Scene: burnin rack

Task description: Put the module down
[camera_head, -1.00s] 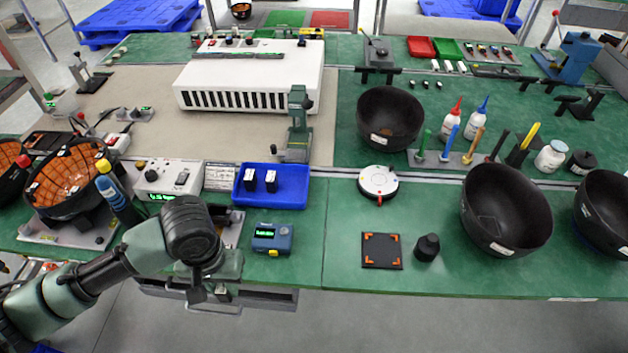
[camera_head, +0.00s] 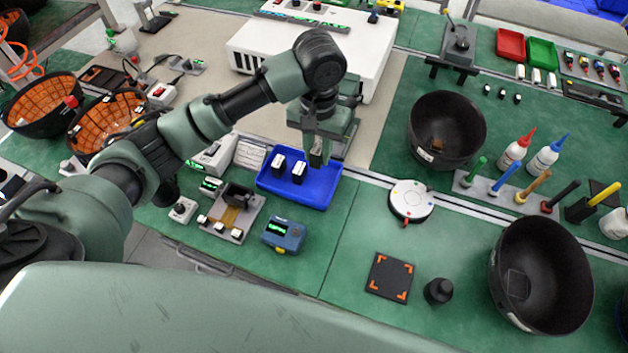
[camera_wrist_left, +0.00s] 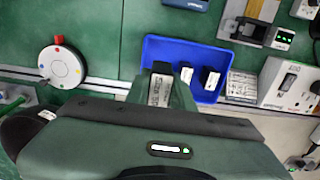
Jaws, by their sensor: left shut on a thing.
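The blue tray (camera_head: 270,184) sits on the green bench, with two black modules with white tops, one (camera_head: 278,163) on the left and one (camera_head: 299,171) on the right, standing in it. My left gripper (camera_head: 318,158) is over the tray's right part, pointing down. In the left wrist view the tray (camera_wrist_left: 152,47) lies beyond the gripper. A dark module with a white label (camera_wrist_left: 160,89) is held at the jaws, beside the two standing modules. Whether it touches the tray floor cannot be told. My right gripper is not in view.
A white machine (camera_head: 372,80) stands behind the gripper. A blue meter (camera_head: 284,235) and a board fixture (camera_head: 232,212) are in front of the tray. A round white device (camera_head: 411,201) is to the right. Green bench between them is clear.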

